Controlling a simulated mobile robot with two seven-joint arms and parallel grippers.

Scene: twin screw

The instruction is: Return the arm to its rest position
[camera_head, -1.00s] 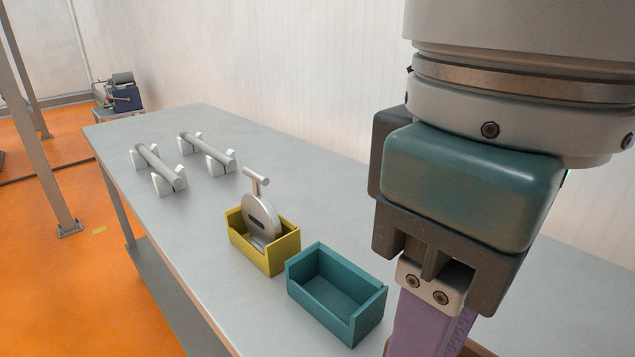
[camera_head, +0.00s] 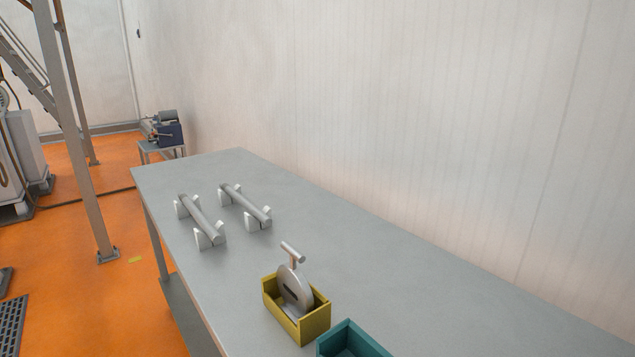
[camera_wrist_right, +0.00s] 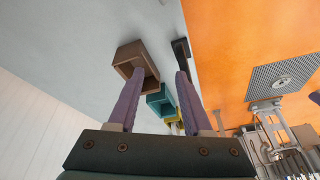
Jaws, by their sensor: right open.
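My right gripper (camera_wrist_right: 158,85) shows in the right wrist view with its two purple fingers apart and nothing between them. It is out of the head view. My left gripper is in neither view. In the head view a metal disc with a T-shaped handle (camera_head: 294,287) stands in a yellow bin (camera_head: 315,324) on the table. Two metal bars, the left one (camera_head: 200,217) and the right one (camera_head: 244,204), each lie across a pair of white blocks farther back.
The grey table (camera_head: 350,262) runs along a white wall and has clear room behind the bins. A teal bin (camera_head: 350,340) is cut off at the bottom of the head view. A brown bin (camera_wrist_right: 128,55) shows in the right wrist view. A steel post (camera_head: 80,150) stands left of the table.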

